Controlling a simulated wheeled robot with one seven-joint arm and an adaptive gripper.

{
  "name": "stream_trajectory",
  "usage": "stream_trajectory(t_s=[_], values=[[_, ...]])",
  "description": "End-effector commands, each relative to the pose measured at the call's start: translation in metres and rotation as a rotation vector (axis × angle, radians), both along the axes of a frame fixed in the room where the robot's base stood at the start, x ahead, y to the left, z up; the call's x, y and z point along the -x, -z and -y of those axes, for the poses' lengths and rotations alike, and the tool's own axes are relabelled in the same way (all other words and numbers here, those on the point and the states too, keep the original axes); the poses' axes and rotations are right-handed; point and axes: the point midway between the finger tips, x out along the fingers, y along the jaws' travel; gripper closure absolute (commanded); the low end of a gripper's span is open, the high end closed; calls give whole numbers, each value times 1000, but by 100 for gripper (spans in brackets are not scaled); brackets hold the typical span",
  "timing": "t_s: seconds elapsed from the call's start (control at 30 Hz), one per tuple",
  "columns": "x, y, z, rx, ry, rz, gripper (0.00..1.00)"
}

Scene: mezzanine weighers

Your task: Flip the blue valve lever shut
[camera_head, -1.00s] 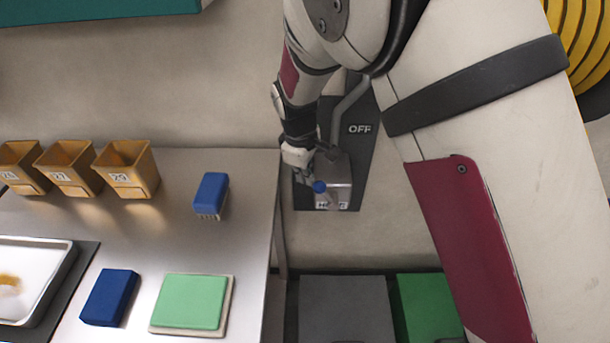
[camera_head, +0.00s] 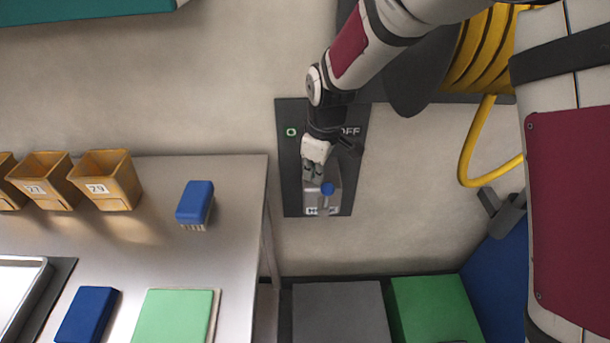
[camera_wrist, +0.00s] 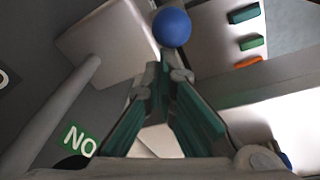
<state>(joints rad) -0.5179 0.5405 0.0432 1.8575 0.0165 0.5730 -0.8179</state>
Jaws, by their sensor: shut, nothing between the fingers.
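The blue valve lever ends in a round blue knob (camera_head: 327,189) on a short grey stem, at the lower part of a dark wall panel (camera_head: 284,165). My gripper (camera_head: 314,178) is shut and empty, just up and left of the knob in the head view. In the wrist view the knob (camera_wrist: 172,27) lies just beyond the shut fingertips (camera_wrist: 164,72); I cannot tell whether they touch. My gripper hides part of the lever's mount.
A steel table (camera_head: 240,240) to the left holds numbered tan bins (camera_head: 107,180), a blue brush (camera_head: 195,203), a dark blue block (camera_head: 87,315) and a green pad (camera_head: 172,318). Grey (camera_head: 340,312) and green (camera_head: 435,310) boxes stand below the panel. A yellow hose (camera_head: 470,150) hangs at right.

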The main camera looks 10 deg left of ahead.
Motion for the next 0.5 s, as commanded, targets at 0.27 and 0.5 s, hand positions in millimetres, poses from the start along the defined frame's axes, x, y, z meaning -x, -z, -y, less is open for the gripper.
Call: stream_trajectory(t_s=[0.27,0.5], values=[[-6,-2,22,1,1,0,100],[-8,-2,32,1,0,0,100]])
